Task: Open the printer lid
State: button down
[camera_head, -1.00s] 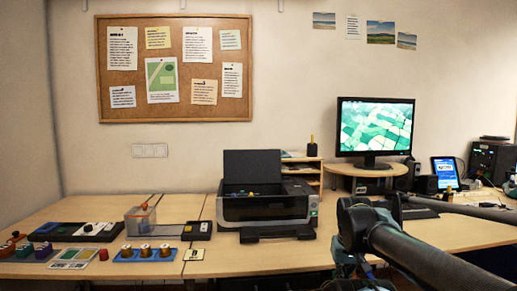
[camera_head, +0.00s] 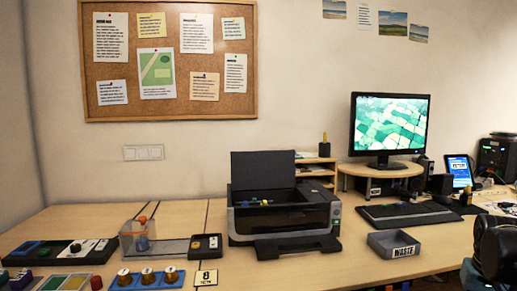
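The black and grey printer (camera_head: 285,215) stands on the desk near the middle of the head view. Its dark lid panel (camera_head: 262,168) stands upright at the back. The top is uncovered, and small blue and yellow parts (camera_head: 262,201) show inside. The front output tray (camera_head: 297,245) sticks out toward me. Part of my arm shows dark at the right edge, well apart from the printer. My gripper's fingertips are not visible.
A grey WASTE tray (camera_head: 380,240) and a keyboard (camera_head: 408,214) lie right of the printer. A monitor (camera_head: 389,126) stands behind them. A clear box (camera_head: 138,236), a block with brass knobs (camera_head: 146,279) and control panels (camera_head: 60,252) are at left.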

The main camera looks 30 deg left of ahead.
aim_at(251, 170)
jog(key=k, duration=1.25)
jog(key=u, duration=1.25)
jog(key=i, duration=0.8)
jog(key=u, duration=0.05)
